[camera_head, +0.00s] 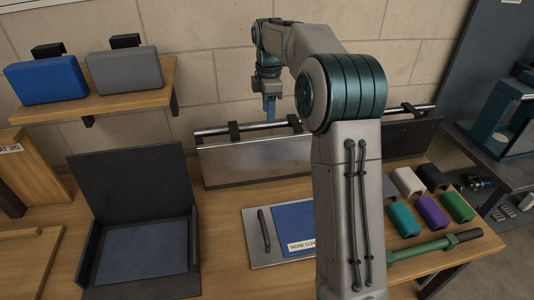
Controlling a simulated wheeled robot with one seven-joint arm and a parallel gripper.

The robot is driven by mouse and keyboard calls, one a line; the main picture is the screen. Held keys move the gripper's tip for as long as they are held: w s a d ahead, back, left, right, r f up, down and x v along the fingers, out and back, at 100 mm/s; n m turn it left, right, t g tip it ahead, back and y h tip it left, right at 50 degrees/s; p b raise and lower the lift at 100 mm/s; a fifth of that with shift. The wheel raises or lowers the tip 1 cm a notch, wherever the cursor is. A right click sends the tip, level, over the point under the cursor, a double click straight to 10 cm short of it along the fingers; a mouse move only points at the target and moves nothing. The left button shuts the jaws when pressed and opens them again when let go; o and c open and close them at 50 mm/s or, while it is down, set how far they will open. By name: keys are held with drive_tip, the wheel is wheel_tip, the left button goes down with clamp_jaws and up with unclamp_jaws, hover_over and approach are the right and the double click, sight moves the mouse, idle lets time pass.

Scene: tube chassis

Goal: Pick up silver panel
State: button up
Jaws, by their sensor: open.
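A silver panel (243,160) stands upright at the back of the workbench, against the wall. A metal rail (212,129) with black clamps runs along its top edge. My arm hides the panel's right end. My gripper (270,115) points down just above the rail, near a clamp, apart from the panel as far as I can see. It is open, and its small blue-grey fingers hold nothing visible. A flat silver plate (262,258) with a dark handle and a blue sheet (293,222) lies on the bench in front.
An open black case (130,179) stands left. A shelf (140,101) above holds a blue case (47,79) and a grey case (125,71). Several coloured blocks (431,212) and a green rod (418,247) lie right. My arm crosses the middle.

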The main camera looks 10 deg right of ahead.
sight(268, 137)
wheel_tip(268, 137, down, 7)
drive_tip(key=shift+r, duration=0.15)
drive_tip(key=shift+w+f+p, duration=0.2)
drive_tip(key=shift+f+p, duration=0.55)
drive_tip(key=shift+f, duration=1.95)
clamp_jaws()
drive_tip(key=shift+w+r, duration=0.1)
drive_tip(key=shift+r, duration=0.05)
